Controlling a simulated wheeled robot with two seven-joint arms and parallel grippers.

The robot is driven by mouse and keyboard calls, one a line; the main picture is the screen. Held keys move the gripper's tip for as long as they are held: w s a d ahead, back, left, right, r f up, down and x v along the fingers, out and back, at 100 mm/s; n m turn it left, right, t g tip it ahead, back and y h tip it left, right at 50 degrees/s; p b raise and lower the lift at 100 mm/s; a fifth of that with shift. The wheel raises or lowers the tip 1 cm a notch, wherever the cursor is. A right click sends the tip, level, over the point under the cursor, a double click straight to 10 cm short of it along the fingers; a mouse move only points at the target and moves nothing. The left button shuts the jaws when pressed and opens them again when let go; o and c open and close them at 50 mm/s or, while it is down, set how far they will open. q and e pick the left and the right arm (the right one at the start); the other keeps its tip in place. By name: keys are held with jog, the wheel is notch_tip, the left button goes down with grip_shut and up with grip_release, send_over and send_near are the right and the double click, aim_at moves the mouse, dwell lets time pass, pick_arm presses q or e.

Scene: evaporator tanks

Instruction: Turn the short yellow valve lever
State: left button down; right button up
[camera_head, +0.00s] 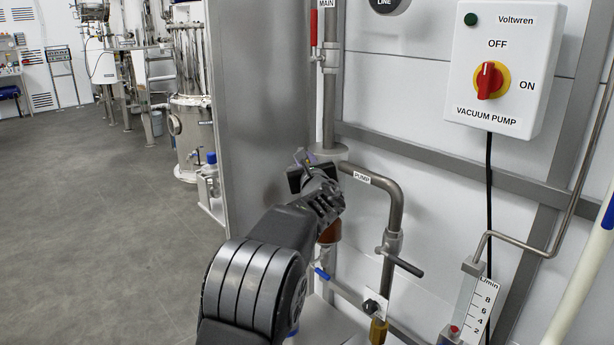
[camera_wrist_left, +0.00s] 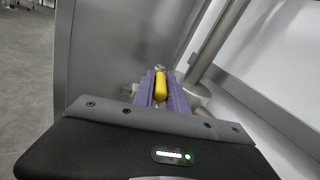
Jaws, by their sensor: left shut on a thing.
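The short yellow valve lever (camera_wrist_left: 160,86) shows in the left wrist view, between the two purple fingers of my left gripper (camera_wrist_left: 161,92). The fingers are closed along both sides of it. In the head view my left gripper (camera_head: 304,158) is beside the vertical pipe under the MAIN label, left of the PUMP pipe. There the lever is mostly hidden by my gripper and wrist, and the valve body cannot be made out. My right gripper is in neither view.
A grey metal panel (camera_head: 245,95) stands close left of my gripper. The PUMP pipe (camera_head: 393,205) with a black lever (camera_head: 403,262) is to the right. A red lever (camera_head: 314,28) is above, a blue handle (camera_head: 321,273) below. A switch box (camera_head: 541,60) hangs upper right.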

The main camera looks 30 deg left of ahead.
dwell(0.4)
pick_arm(q)
jog(key=c, duration=1.3)
grip_release()
jog(key=shift+c, duration=0.2)
jog(key=shift+s+d+b, duration=0.3)
jog(key=shift+s+d, duration=0.05)
jog(key=shift+s, duration=0.15)
jog(key=b+v, duration=0.1)
jog(key=v, duration=0.5)
jog(key=shift+s, duration=0.25)
jog(key=shift+d, duration=0.15)
